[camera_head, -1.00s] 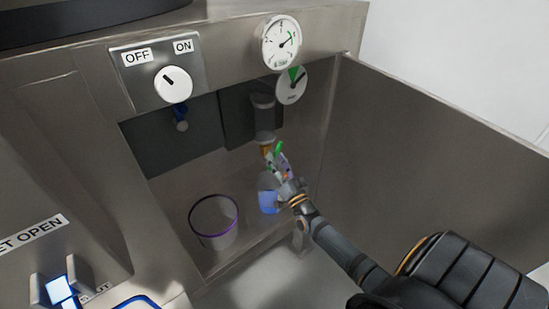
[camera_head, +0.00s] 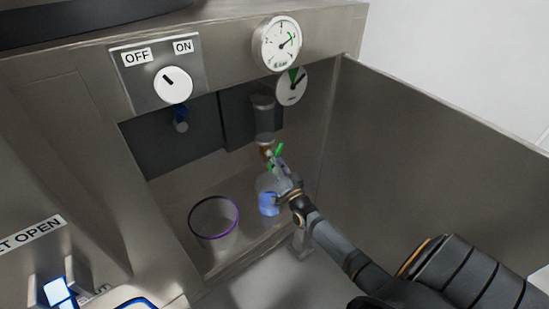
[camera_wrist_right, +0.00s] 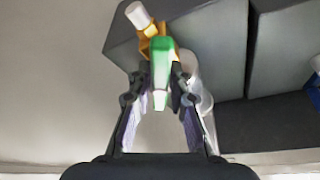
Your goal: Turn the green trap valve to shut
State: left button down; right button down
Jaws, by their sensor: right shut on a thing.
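The green trap valve handle (camera_head: 279,150) is inside the open cabinet bay, below a grey cylindrical trap (camera_head: 264,115) and beside a brass fitting (camera_head: 266,152). In the right wrist view the green handle (camera_wrist_right: 160,62) lies between the two fingers, with the brass body (camera_wrist_right: 155,42) behind it. My right gripper (camera_head: 276,163) reaches in from the right and is shut on the green handle. Its fingers show in the right wrist view (camera_wrist_right: 160,88). The handle's exact angle is hard to read in the head view. My left gripper is not in view.
A clear cup with blue liquid (camera_head: 268,203) stands just below the gripper. A purple-rimmed container (camera_head: 214,218) stands to its left. The open door panel (camera_head: 430,150) bounds the right side. An OFF/ON knob (camera_head: 173,85) and gauges (camera_head: 277,43) are above.

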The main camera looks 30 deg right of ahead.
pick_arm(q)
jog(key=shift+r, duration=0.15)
pick_arm(e)
jog(key=shift+m+p, duration=0.3)
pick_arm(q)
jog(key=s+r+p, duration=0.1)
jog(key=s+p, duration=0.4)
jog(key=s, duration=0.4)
pick_arm(e)
jog(key=m, duration=0.2)
jog(key=m+g+h, duration=0.1)
jog(key=m+h, duration=0.1)
jog(key=m, duration=0.1)
jog(key=shift+r+m+g, duration=0.3)
jog(key=shift+g, duration=0.1)
jog(key=m+g+h+p, duration=0.1)
jog(key=m+p, duration=0.3)
jog(key=m+g+p, duration=0.1)
jog(key=m+p, duration=0.1)
jog(key=shift+f+m+g, duration=0.15)
jog(key=shift+m+g, duration=0.15)
pick_arm(q)
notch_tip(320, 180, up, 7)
jog(key=p, duration=0.1)
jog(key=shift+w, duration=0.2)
pick_arm(e)
jog(key=shift+f+m, duration=0.15)
jog(key=shift+m, duration=0.45)
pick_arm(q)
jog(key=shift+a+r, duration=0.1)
